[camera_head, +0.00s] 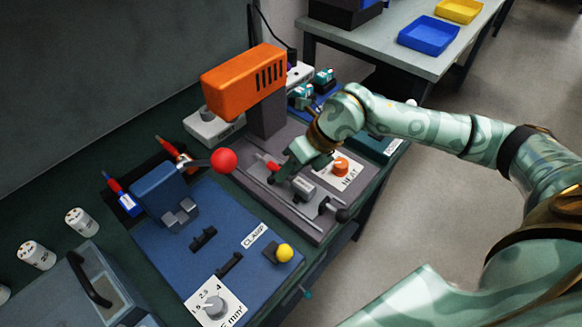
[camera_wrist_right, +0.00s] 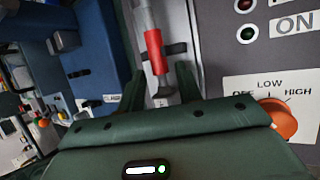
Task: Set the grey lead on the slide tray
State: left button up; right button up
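A lead with a grey body and a red sleeve (camera_wrist_right: 153,52) lies between the fingers of my right gripper (camera_wrist_right: 160,92) in the right wrist view. Gaps show on both sides of it, so the gripper is open around it and not closed on it. In the head view my right gripper (camera_head: 290,168) is low over the grey heating station, with the red sleeve (camera_head: 268,162) just to its left. A small grey labelled carriage (camera_head: 303,188), which seems to be the slide tray, sits on rails in front of the gripper. My left gripper is out of view.
An orange heater head (camera_head: 242,80) overhangs behind the gripper. A red ball knob (camera_head: 223,160) stands to the left, above the blue clamp station (camera_head: 213,228). An orange heat dial (camera_head: 340,166) is close on the right; it also shows in the right wrist view (camera_wrist_right: 279,118).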

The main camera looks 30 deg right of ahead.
jog(key=p+v, duration=0.3)
jog(key=v, duration=1.3)
jog(key=shift+d+r, duration=0.1)
jog(key=shift+d, duration=0.05)
